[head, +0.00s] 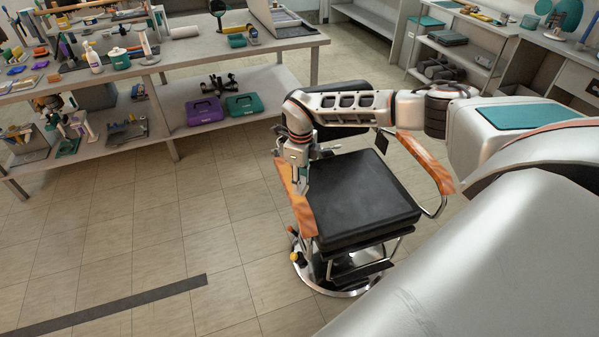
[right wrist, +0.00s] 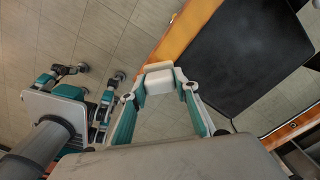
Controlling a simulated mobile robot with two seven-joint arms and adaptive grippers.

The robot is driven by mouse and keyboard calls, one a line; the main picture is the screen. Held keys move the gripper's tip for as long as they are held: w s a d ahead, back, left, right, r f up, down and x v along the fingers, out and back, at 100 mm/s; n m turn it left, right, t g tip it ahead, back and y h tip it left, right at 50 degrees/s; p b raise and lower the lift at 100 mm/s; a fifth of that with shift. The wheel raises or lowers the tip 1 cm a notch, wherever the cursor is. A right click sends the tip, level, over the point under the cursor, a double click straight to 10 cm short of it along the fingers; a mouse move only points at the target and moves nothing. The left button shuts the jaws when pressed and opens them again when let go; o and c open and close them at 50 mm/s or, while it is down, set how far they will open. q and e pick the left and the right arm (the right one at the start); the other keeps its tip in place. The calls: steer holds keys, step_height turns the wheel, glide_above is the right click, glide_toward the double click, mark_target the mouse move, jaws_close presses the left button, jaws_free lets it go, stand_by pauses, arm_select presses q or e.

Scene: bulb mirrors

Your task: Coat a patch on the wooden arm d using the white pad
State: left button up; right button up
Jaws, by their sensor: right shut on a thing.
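My right gripper (head: 302,187) reaches in from the right over the black-seated chair, pointing down at its left wooden arm. In the right wrist view its teal fingers (right wrist: 159,84) are shut on a small white pad (right wrist: 158,80). The left wooden arm (head: 303,217) is orange-brown and runs along the seat's left side; it also shows in the wrist view (right wrist: 187,27), beyond the pad. I cannot tell whether the pad touches the wood. A second wooden arm (head: 423,164) is on the right side of the seat. No label shows which is arm d.
The chair's black seat (head: 360,197) lies right beside the gripper, with the backrest (head: 340,95) behind. A crowded workbench (head: 200,48) with a lower shelf stands at the back left, and shelving (head: 460,45) at the back right. The tiled floor (head: 190,240) left of the chair is clear.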

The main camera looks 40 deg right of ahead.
steer(key=shift+r+p, duration=0.3)
steer(key=shift+r, duration=0.75)
